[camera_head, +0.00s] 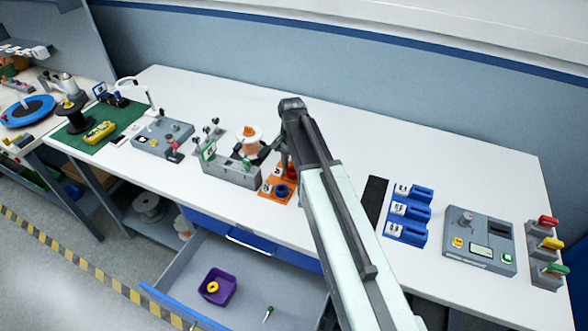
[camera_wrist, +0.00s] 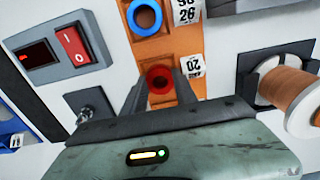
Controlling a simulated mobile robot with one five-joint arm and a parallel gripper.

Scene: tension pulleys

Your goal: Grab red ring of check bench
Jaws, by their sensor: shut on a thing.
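The red ring (camera_wrist: 160,80) sits between the two fingers of my gripper (camera_wrist: 161,87) in the wrist view. The gripper is shut on it, over an orange board (camera_wrist: 178,50). I cannot tell whether the ring still touches the board. A blue ring (camera_wrist: 144,17) lies on the same board, beyond the red one, beside number labels. In the head view the orange board (camera_head: 266,188) and blue ring (camera_head: 281,190) show on the white bench (camera_head: 340,125), left of my arm. My arm hides much of the gripper there.
A copper-coloured spool (camera_wrist: 292,98) stands close on the right in the wrist view. A red switch (camera_wrist: 72,44) is on the left. In the head view a grey fixture (camera_head: 230,172) is left of the board, and blue holders (camera_head: 410,212) stand right. A drawer (camera_head: 240,285) is open below.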

